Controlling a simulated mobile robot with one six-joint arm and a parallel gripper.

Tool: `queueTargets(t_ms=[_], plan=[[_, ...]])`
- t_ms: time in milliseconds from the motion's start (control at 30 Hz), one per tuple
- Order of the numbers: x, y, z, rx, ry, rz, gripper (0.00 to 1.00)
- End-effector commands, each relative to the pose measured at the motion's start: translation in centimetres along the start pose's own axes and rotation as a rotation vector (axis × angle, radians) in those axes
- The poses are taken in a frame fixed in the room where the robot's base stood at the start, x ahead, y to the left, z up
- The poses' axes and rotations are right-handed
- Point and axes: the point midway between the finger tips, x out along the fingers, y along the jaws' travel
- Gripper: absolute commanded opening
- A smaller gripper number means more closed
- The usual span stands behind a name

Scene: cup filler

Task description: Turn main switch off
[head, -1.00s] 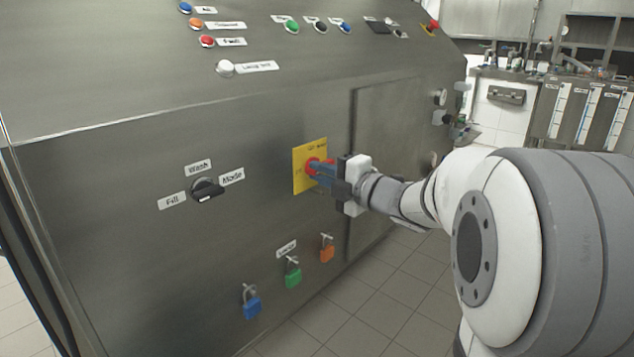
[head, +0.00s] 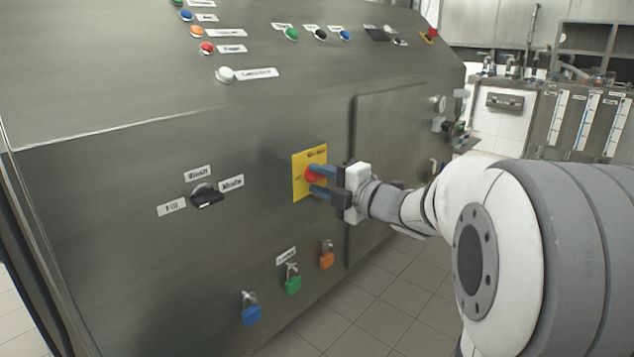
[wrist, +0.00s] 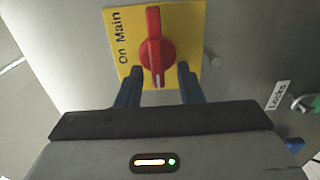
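The main switch is a red rotary knob (head: 311,174) on a yellow plate (head: 299,190) on the machine's front panel. In the wrist view the knob (wrist: 154,50) has its handle in line with my fingers, with a white mark at its lower end. The plate (wrist: 188,20) reads "On Main", turned sideways there. My gripper (head: 318,181) is at the plate with its blue fingers one above the other. In the wrist view my gripper (wrist: 158,84) is open, one finger on each side of the handle's lower end, with gaps visible. Contact cannot be told.
A black Wash/Fill/Mode selector (head: 206,195) is to the left. Blue (head: 251,315), green (head: 292,285) and orange (head: 327,260) padlocks hang below. Buttons and lamps, including a green button (head: 291,34), sit above. A cabinet door (head: 385,130) is behind my wrist.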

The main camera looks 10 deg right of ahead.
Motion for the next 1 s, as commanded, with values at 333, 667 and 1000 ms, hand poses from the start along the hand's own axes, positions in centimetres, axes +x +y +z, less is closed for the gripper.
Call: queueTargets(t_ms=[333, 667, 1000], plan=[[-4.0, 0.3, 0.1, 0.000, -0.006, 0.000, 0.34], [-7.7, 0.0, 0.0, 0.000, -0.001, -0.001, 0.34], [-7.9, -0.1, -0.1, 0.000, 0.000, -0.001, 0.34]])
